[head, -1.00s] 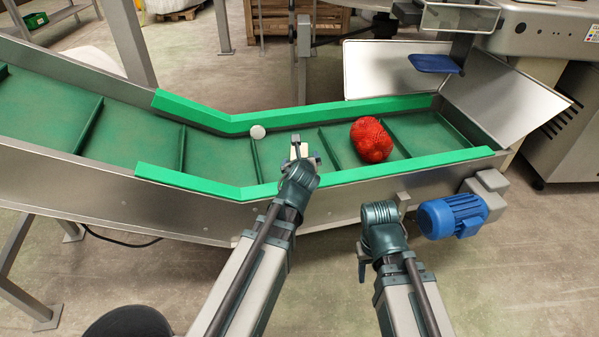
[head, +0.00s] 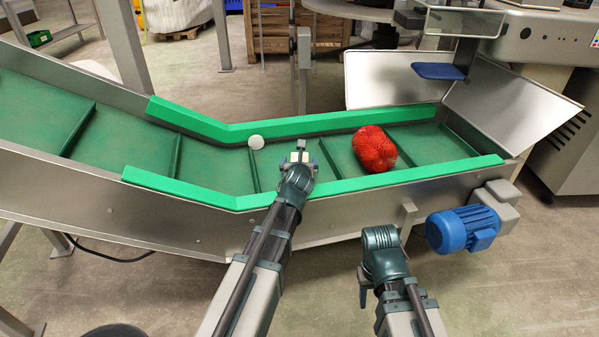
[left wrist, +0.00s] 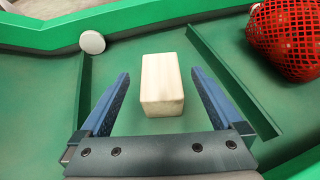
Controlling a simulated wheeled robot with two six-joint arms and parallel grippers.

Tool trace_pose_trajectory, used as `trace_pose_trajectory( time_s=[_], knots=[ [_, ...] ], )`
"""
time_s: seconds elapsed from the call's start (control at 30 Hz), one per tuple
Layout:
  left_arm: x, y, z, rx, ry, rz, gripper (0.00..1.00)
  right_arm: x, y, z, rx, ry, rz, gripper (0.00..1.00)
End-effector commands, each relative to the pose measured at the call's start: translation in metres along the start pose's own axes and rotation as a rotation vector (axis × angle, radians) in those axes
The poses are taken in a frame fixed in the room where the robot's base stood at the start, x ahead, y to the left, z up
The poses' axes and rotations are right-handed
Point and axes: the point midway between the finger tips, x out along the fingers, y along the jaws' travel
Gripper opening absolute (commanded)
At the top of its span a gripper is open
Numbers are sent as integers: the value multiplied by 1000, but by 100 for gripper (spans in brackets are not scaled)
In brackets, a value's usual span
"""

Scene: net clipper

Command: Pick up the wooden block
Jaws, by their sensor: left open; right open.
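The pale wooden block (left wrist: 162,84) lies on the green conveyor belt between two cross slats. In the head view it is mostly hidden by my left gripper (head: 301,152), with only a small pale patch showing. My left gripper is open, reaching over the near green rail. In the left wrist view its two blue fingers (left wrist: 160,76) stand either side of the block, with gaps on both sides; I cannot tell how far above the belt they are. My right gripper (head: 364,290) is open and empty, outside the conveyor and in front of its near side.
A red net bag (head: 374,149) lies on the belt right of the block. A white round knob (head: 256,142) is at the far rail, left of the block. Green rails (head: 400,179) edge the belt. A blue motor (head: 462,229) juts out right of my right gripper.

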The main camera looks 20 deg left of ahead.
Motion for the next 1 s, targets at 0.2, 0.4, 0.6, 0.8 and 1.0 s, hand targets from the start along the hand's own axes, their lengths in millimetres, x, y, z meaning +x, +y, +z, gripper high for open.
trace_pose_trajectory(
  time_s=[0.2, 0.4, 0.6, 0.8, 1.0],
  knots=[
    [17, 0, 0, 0, 0, 1, 100, 7, -1, 0, 0, 1, 0, 50],
    [26, 0, -1, 0, 0, 1, 100, 11, -1, -1, 0, 1, 0, 50],
    [57, 0, -2, 0, 0, 1, 100, 23, -2, -2, 0, 2, 0, 50],
    [73, 0, 0, 0, 0, 1, 100, 28, -3, -2, 0, 2, 0, 50],
    [71, 0, 0, 0, 0, 0, 95, 27, -3, -2, 0, 2, 0, 50]
  ],
)
